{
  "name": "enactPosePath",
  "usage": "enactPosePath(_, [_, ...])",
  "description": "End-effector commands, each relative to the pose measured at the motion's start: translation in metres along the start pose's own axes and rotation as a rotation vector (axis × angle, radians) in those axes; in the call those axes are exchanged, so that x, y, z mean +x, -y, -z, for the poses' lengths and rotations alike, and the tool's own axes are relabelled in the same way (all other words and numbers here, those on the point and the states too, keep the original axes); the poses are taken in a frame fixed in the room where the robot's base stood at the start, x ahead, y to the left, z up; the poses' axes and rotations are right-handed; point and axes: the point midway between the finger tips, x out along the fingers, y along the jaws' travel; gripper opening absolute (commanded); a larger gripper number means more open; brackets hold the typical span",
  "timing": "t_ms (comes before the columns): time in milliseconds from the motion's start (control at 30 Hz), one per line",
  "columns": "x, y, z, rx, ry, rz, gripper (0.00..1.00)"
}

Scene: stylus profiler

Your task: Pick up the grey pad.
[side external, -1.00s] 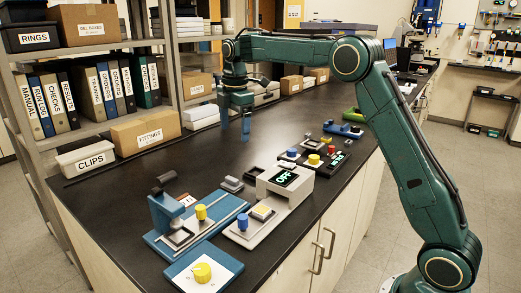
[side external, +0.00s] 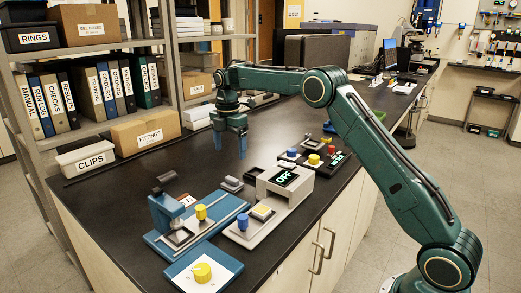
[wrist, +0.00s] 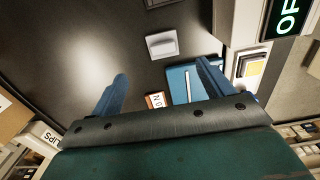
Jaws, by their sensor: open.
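A small grey pad (side external: 231,184) lies on the black bench top, just behind the blue instrument base (side external: 190,231). In the wrist view the grey pad (wrist: 162,46) shows as a pale block ahead of the fingertips, roughly centred between them. My gripper (side external: 230,146) is open and empty, with its blue fingers pointing down. It hangs above the bench, behind the pad in the side view and apart from it. In the wrist view both fingers of my gripper (wrist: 163,75) are spread wide with nothing between them.
A grey unit with an OFF display (side external: 285,185) stands right of the pad. A dark tray (side external: 252,171) lies just behind the pad. A CLIPS box (side external: 86,158) and a FITTINGS box (side external: 146,131) stand at left. Bench between them and the pad is mostly clear.

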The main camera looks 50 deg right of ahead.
Motion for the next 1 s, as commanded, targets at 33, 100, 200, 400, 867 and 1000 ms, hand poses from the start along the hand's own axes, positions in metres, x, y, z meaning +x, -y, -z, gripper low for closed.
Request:
enactPosePath(33, [0.008,0.001,0.0,0.0,-0.001,0.003,0.8])
enactPosePath(100, [0.019,0.001,0.0,0.0,-0.001,0.004,0.8])
enactPosePath(200, [0.034,0.001,0.0,0.001,0.0,0.003,0.8])
enactPosePath(400, [0.056,0.001,0.0,0.001,0.0,0.001,0.8])
enactPosePath(867, [0.068,0.002,0.001,0.001,0.0,0.002,0.8])
enactPosePath(1000, [0.083,0.005,0.003,0.001,-0.001,0.004,0.8])
